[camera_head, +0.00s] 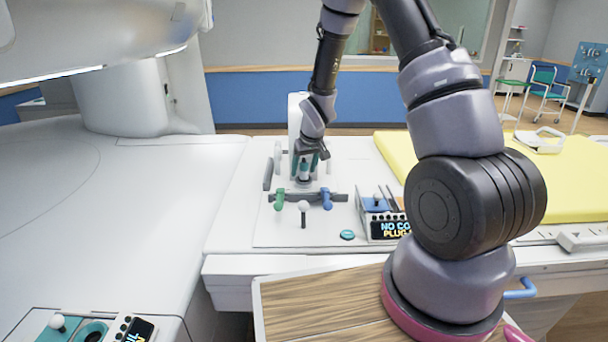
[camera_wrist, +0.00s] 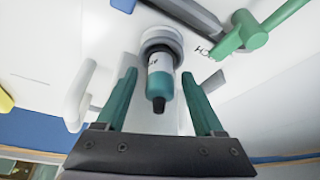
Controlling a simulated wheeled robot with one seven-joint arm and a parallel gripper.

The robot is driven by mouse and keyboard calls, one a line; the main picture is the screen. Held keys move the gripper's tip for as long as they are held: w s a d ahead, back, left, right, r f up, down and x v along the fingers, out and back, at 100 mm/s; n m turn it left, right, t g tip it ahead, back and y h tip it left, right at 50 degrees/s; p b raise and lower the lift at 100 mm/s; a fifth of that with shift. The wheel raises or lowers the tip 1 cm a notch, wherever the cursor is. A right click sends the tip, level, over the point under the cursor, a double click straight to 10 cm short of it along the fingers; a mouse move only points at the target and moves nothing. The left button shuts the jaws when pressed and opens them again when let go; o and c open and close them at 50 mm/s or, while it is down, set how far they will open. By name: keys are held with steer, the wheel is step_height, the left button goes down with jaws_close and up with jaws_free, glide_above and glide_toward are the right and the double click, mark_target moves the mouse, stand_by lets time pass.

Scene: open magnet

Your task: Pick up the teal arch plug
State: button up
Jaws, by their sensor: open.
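The teal arch plug (camera_wrist: 161,79) shows in the wrist view as a white and teal cylinder with a dark tip, seated in a round pale socket (camera_wrist: 161,40). In the head view, the plug (camera_head: 304,173) stands upright on the white panel, partly covered by my gripper. My gripper (camera_head: 311,155) is above it, pointing down. In the wrist view my gripper (camera_wrist: 159,76) is open, with one green finger on each side of the plug. Gaps show between the fingers and the plug.
A green handle (camera_head: 279,199) and a blue handle (camera_head: 327,199) stand in front, with a white-knobbed lever (camera_head: 304,209) nearer. A display box (camera_head: 388,229) and a teal disc (camera_head: 347,235) are to the right. A yellow mattress (camera_head: 565,185) lies beyond. A wooden surface (camera_head: 320,305) is nearest.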

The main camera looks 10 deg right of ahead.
jaws_close()
